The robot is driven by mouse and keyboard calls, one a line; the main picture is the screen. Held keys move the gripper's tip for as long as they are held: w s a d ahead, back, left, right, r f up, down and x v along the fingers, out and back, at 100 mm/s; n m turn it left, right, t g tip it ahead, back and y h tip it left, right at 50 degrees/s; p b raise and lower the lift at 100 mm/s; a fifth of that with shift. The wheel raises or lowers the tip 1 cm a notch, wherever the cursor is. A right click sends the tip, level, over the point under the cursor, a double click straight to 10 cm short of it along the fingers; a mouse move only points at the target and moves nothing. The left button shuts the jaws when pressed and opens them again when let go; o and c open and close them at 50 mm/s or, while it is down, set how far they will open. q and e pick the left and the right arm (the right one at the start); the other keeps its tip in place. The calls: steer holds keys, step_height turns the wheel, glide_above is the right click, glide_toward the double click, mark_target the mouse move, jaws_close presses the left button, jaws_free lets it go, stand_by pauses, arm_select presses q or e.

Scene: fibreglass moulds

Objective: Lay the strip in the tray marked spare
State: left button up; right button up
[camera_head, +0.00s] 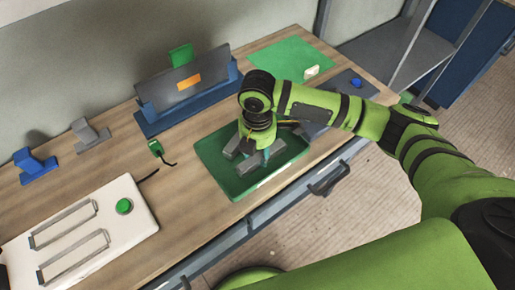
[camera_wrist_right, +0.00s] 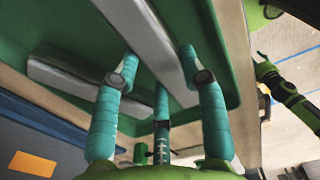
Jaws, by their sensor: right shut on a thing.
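A green tray (camera_head: 230,186) lies near the table's front edge; its green floor and wall also show in the right wrist view (camera_wrist_right: 225,40). I can read no mark on it. My right gripper (camera_head: 256,156) points down over the tray. In the right wrist view its teal fingers (camera_wrist_right: 160,75) are shut on a grey strip (camera_wrist_right: 148,38). I cannot tell whether this strip touches the tray floor. A second grey strip (camera_wrist_right: 70,78) lies beside it in the tray. A green arm, probably my left, shows at the right of the wrist view; its gripper state is unclear.
A blue rack (camera_head: 185,118) holding a dark panel with an orange label stands behind the tray. A white board (camera_head: 85,235) with a green button lies left. A green mat (camera_head: 290,62) and blue and grey holders are also on the table.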

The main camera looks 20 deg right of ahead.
mark_target(257, 154)
steer(key=shift+f, duration=0.15)
steer(key=o, duration=1.2)
step_height(257, 154, up, 12)
steer(key=b, duration=0.2)
